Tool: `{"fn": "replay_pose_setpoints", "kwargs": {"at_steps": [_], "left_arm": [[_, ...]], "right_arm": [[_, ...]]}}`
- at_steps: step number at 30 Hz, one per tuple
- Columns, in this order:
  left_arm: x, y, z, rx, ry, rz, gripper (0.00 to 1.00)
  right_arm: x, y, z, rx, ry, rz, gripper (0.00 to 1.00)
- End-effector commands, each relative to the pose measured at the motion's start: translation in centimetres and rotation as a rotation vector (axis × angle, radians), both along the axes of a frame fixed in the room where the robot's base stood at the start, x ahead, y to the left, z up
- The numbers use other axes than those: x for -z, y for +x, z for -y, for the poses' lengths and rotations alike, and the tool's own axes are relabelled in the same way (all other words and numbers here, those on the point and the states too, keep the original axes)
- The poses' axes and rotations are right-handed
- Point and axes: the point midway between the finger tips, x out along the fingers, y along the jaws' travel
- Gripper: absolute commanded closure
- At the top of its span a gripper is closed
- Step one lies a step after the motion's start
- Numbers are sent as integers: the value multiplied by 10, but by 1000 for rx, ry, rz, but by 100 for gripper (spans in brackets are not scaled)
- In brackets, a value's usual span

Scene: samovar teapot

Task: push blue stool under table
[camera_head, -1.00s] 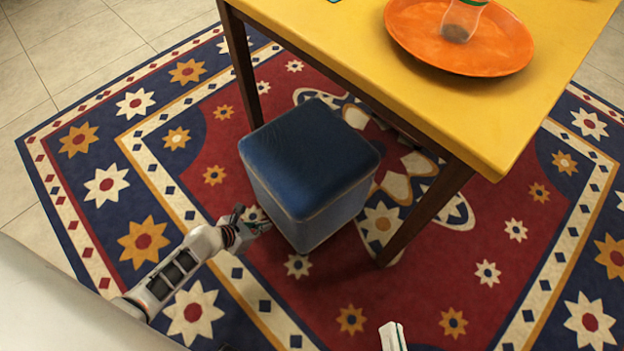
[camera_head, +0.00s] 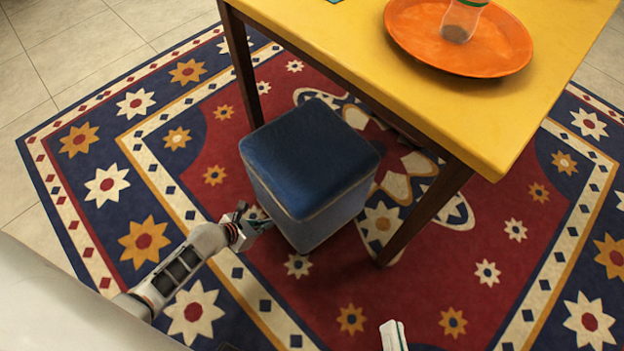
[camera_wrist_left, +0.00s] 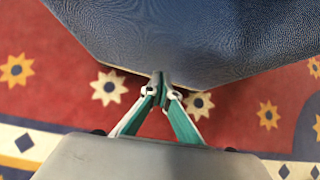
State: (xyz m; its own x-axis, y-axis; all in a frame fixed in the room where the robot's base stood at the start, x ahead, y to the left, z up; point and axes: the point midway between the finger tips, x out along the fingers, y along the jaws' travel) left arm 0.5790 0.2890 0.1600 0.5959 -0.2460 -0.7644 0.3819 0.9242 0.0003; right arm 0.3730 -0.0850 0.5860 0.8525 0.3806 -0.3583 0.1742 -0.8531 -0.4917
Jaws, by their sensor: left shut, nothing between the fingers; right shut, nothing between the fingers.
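The blue stool (camera_head: 308,165) is a cube with a darker blue padded top. It stands on the rug between the table's two near legs, partly under the edge of the yellow table (camera_head: 350,40). My left gripper (camera_head: 262,220) is shut and empty at the stool's lower near-left side. In the left wrist view, the shut fingertips (camera_wrist_left: 160,84) are at the stool's side (camera_wrist_left: 190,45); I cannot tell whether they touch it. Of my right arm, only a white piece shows at the bottom edge; the right gripper is not in view.
An orange plate (camera_head: 458,50) with a glass jar (camera_head: 462,20) stands on the tabletop. A table leg (camera_head: 425,215) stands right of the stool and another (camera_head: 240,65) behind it on the left. The patterned rug (camera_head: 350,290) is clear in front.

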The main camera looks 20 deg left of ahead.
Motion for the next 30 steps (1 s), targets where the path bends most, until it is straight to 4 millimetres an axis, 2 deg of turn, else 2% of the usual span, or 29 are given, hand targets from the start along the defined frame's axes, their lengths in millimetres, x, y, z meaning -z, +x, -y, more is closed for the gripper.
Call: {"fn": "replay_pose_setpoints", "kwargs": {"at_steps": [24, 30], "left_arm": [[-3, 45, 18, -1, -2, 6, 100], [-3, 50, 20, -1, -1, 5, 100]], "right_arm": [[-11, 5, 0, 1, 1, 23, 100], [-11, 5, 0, 1, 0, 24, 100]]}}
